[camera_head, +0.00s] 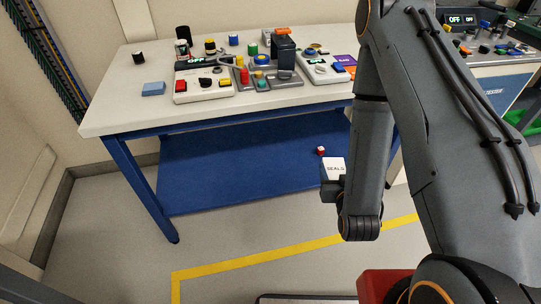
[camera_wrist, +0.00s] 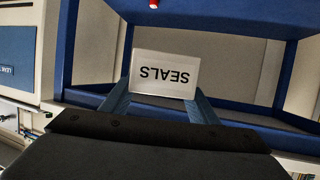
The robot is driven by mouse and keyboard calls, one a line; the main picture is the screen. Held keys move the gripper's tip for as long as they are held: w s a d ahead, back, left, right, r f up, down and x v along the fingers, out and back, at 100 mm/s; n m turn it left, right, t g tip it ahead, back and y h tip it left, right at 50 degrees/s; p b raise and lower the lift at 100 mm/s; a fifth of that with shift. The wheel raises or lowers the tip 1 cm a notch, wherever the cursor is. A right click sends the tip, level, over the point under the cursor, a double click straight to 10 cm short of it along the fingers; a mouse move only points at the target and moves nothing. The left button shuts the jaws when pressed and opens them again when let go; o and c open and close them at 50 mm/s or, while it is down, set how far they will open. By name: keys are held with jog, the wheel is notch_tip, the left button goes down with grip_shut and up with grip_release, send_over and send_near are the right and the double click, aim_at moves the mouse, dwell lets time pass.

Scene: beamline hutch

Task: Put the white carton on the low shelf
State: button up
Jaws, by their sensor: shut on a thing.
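The white carton (camera_head: 334,168), marked SEALS, is in my gripper (camera_head: 333,186) in front of the low shelf. In the wrist view the carton (camera_wrist: 165,74) sits between the two fingers of my gripper (camera_wrist: 160,98), its lettering upside down. The low shelf (camera_head: 235,165) is a blue board under the white-topped table. The carton overlaps the shelf's right part in the head view; I cannot tell whether it touches the shelf. My arm hides the shelf's right end.
A small red and white object (camera_head: 321,151) lies on the shelf behind the carton; its red part (camera_wrist: 153,4) shows in the wrist view. The shelf's left and middle are bare. The tabletop (camera_head: 120,115) holds several devices. A blue table leg (camera_head: 160,205) stands at left.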

jog(key=w+a+f+b, duration=0.4)
jog(key=w+f+b, duration=0.3)
jog(key=w+f, duration=0.3)
jog(key=n+y+b, duration=0.3)
jog(key=b, duration=2.2)
send_over(263, 156)
notch_tip(263, 156, down, 13)
jog(key=shift+g, duration=0.3)
notch_tip(263, 156, down, 9)
jog(key=b, duration=0.3)
jog(key=shift+w+b, duration=0.15)
jog(key=shift+b, duration=0.2)
jog(key=shift+f, duration=0.1)
jog(key=o, duration=1.2)
jog(key=shift+c, duration=0.2)
